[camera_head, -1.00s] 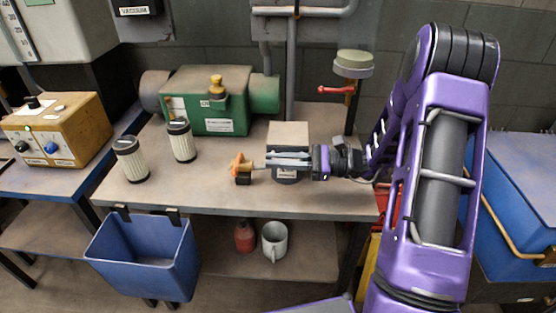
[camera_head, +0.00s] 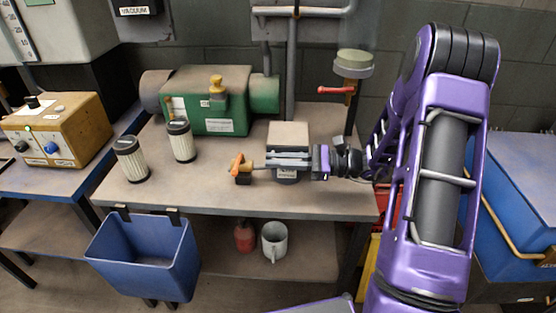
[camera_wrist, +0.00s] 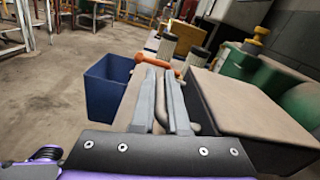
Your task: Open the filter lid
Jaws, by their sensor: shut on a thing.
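The filter housing is a small grey box (camera_head: 287,175) with a flat lid (camera_head: 288,134), near the front edge of the bench. The lid looks closed, its top lying flat; in the wrist view the lid (camera_wrist: 240,105) fills the right side. My gripper (camera_head: 269,158) reaches in from the right along the box's front. An orange latch-like lever (camera_head: 237,164) sits left of the box, just beyond the fingertips.
Two pleated filter cartridges (camera_head: 131,160) (camera_head: 181,142) stand left on the bench. A green pump (camera_head: 220,110) stands behind them. A blue bin (camera_head: 145,260) hangs from the front edge. A red-handled valve (camera_head: 336,90) rises behind right.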

